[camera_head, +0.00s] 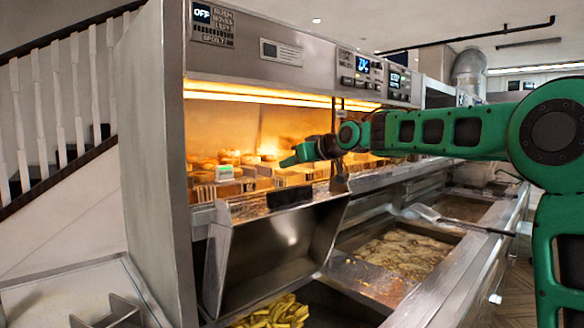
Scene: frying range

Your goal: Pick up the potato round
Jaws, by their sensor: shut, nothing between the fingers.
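My green arm reaches in from the right, and my gripper (289,160) points left in front of the lit warming cabinet. Its fingers look shut and hold nothing that I can see. No single potato round can be told apart. Yellow potato pieces (272,313) lie in a well at the bottom edge, below and apart from my gripper. A heap of pale fried pieces (405,252) lies in the vat to the right of the well, also below my gripper.
The lit warming cabinet (255,33) holds several blurred food items. A tilted steel panel (270,255) stands above the front well. A long-handled scoop (428,213) lies across the vats. A tall steel side wall (155,150) and a stair railing (45,110) are at left.

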